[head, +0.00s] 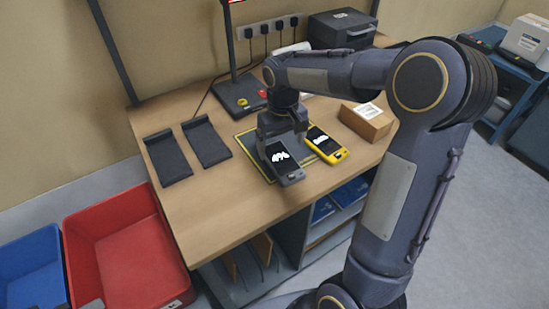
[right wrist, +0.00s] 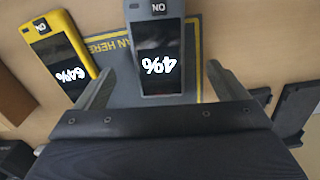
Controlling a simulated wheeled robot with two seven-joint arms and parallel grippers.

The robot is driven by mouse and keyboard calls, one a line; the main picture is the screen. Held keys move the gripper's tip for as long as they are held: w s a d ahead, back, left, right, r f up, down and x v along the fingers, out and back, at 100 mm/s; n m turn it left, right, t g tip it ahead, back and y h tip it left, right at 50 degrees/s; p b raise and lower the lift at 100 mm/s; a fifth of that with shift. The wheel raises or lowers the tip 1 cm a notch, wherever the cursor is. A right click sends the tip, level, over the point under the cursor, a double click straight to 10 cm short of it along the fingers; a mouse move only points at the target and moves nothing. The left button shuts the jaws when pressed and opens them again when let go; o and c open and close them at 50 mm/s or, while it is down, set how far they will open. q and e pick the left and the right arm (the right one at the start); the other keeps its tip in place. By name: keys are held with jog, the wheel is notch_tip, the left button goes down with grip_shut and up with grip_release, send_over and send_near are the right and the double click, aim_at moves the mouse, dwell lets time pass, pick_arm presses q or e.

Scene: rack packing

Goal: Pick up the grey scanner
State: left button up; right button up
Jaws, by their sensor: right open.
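The grey scanner (head: 283,162) lies on the mat on the table, its dark screen facing up. In the right wrist view the grey scanner (right wrist: 158,50) shows "4%" on its screen. My right gripper (head: 281,132) is over the far end of the grey scanner. In the right wrist view its two fingers (right wrist: 155,82) are open, one on each side of the scanner's end, with gaps between. A yellow scanner (head: 325,146) lies just right of it; in the right wrist view it shows "64%" (right wrist: 62,60). My left gripper is not in view.
Two black trays (head: 168,158) lie on the table's left part. A cardboard box (head: 366,121) stands at right, and a dark stand (head: 240,95) at the back. Red (head: 124,254) and blue (head: 34,270) bins are at the lower left. The table's front left is clear.

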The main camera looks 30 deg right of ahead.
aim_at(282, 159)
jog(key=f, duration=0.5)
jog(key=shift+w+d+f+p, duration=0.2)
jog(key=shift+f+p, duration=0.1)
jog(key=shift+f, duration=0.1)
jog(key=c, duration=1.1)
jog(key=shift+c, duration=0.7)
jog(key=shift+r, duration=0.15)
